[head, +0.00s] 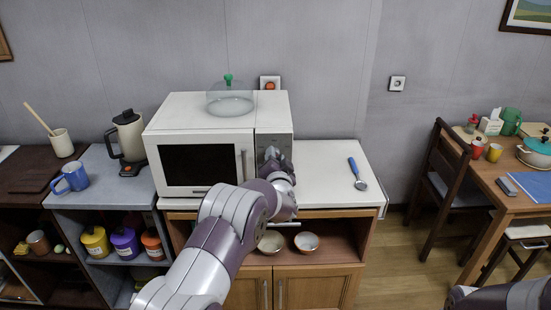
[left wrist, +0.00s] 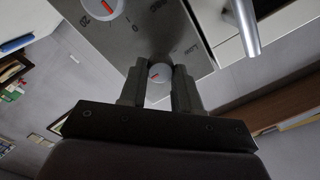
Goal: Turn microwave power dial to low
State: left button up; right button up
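The white microwave (head: 206,160) stands on the low cabinet, its dark-windowed door closed. My left gripper (head: 275,158) is at its right-hand control panel and hides much of it in the head view. In the left wrist view, the lower dial (left wrist: 159,73), white with a red mark, sits between the two fingers of my left gripper (left wrist: 159,85). The fingers sit close on both sides of it and seem to hold it. A second white dial (left wrist: 103,8) with a red mark is farther along the panel (left wrist: 140,35), near printed numbers. My right gripper is out of view.
The bar handle (left wrist: 245,28) of the door is beside the panel. A glass cover with a green knob (head: 229,98) sits on the microwave. A blue-handled utensil (head: 357,173) lies on the otherwise clear white counter (head: 325,190). A kettle (head: 128,138) stands at left.

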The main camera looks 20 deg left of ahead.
pick_arm(q)
jog(key=shift+s+a+f+n+h+b, duration=0.1)
jog(key=shift+n+h+b, duration=0.15)
jog(key=shift+n+b, duration=4.9)
jog(key=shift+w+a+f+n+h+b, duration=0.1)
jog(key=shift+n+h+b, duration=0.1)
jog(key=shift+n+b, duration=4.95)
jog(key=shift+s+a+n+h+b, duration=0.1)
jog(key=shift+n+h+b, duration=0.15)
jog(key=shift+n+b, duration=4.9)
jog(key=n+p, duration=0.4)
